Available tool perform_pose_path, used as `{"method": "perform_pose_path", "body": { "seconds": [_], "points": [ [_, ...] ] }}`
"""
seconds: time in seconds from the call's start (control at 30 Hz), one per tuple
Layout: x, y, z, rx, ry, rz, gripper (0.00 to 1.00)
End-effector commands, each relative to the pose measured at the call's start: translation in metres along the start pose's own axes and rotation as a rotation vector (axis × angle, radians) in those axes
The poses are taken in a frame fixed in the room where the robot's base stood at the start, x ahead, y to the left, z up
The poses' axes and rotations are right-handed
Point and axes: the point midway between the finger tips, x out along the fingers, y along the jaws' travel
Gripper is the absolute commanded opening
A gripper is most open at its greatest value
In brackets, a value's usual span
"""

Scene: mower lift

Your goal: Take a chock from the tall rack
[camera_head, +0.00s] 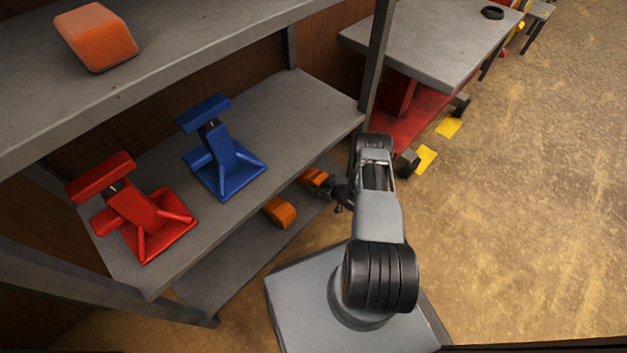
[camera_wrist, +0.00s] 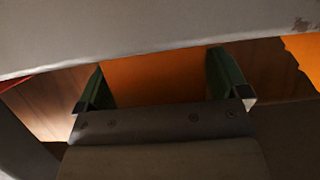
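In the head view an orange chock (camera_head: 316,178) lies on the tall rack's lower shelf, beside my gripper (camera_head: 338,192). A second orange chock (camera_head: 279,212) lies on the same shelf, nearer the camera. A third, larger-looking orange chock (camera_head: 96,37) rests on the top shelf. In the wrist view my gripper (camera_wrist: 160,80) has its two green fingers wide apart. An orange chock face (camera_wrist: 155,72) fills the gap seen between them; I cannot tell whether the fingers touch it.
A grey shelf edge (camera_wrist: 130,35) crosses the wrist view just above the fingers. A blue stand (camera_head: 225,158) and a red stand (camera_head: 148,215) are on the middle shelf. A rack post (camera_head: 377,60) and a grey-topped table (camera_head: 440,40) are beyond. The floor at right is clear.

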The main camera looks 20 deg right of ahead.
Motion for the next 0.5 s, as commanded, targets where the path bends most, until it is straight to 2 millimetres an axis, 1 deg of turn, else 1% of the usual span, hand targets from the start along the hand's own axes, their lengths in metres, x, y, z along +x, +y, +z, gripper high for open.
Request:
{"method": "perform_pose_path", "body": {
  "seconds": [0.03,0.07,0.5],
  "points": [
    [-0.0001,0.0000,0.0000,0.000,0.000,0.000,0.89],
    [-0.0001,0.0000,0.0000,0.000,0.000,0.000,0.86],
    [-0.0002,-0.0001,0.0001,0.000,0.000,0.000,0.43]
  ]
}}
